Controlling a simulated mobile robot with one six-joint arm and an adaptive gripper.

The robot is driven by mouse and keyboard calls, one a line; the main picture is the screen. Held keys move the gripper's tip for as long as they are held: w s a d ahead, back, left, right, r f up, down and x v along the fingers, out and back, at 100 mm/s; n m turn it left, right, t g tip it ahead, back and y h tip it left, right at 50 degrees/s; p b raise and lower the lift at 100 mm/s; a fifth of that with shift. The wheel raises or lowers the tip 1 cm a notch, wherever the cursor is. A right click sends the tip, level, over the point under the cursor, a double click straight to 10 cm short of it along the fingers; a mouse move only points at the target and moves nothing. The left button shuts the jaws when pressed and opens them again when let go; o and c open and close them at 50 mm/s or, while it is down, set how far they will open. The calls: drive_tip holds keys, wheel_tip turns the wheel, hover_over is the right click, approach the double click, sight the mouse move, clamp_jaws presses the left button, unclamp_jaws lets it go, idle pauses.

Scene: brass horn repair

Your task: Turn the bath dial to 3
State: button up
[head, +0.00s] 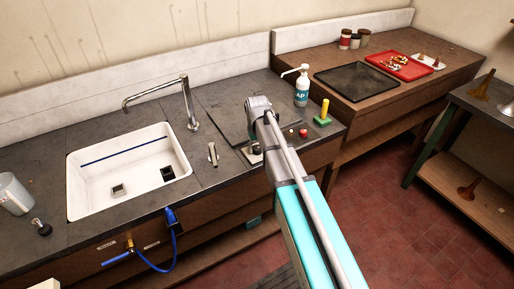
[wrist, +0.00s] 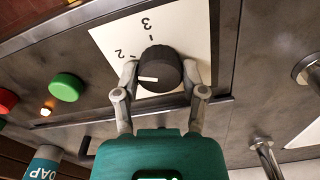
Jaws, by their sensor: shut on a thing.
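The bath dial (wrist: 160,70) is a round black knob on a white plate (wrist: 190,30) in the wrist view. The numerals 2 and 3 are printed on the plate, with 3 above the knob and 2 to its upper left. The dial's white pointer line points left, a little below the 2. My gripper (wrist: 160,80) is shut on the dial, with one finger at each side of the knob. In the head view my arm hides most of the dial; part of the plate (head: 247,155) shows beside it.
A green button (wrist: 66,87), a glowing orange lamp (wrist: 47,107) and a red button (wrist: 7,100) lie left of the dial in the wrist view. A soap bottle (head: 301,90) and a green block with a yellow post (head: 323,120) stand nearby. A white sink (head: 90,190) is to the left.

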drive_tip(key=m, duration=0.6)
drive_tip(key=shift+s, duration=0.1)
drive_tip(key=m, duration=0.7)
drive_tip(key=shift+d, duration=0.1)
idle(0.3)
drive_tip(key=o, duration=1.1)
drive_tip(key=shift+o, duration=0.2)
drive_tip(key=shift+n, duration=0.3)
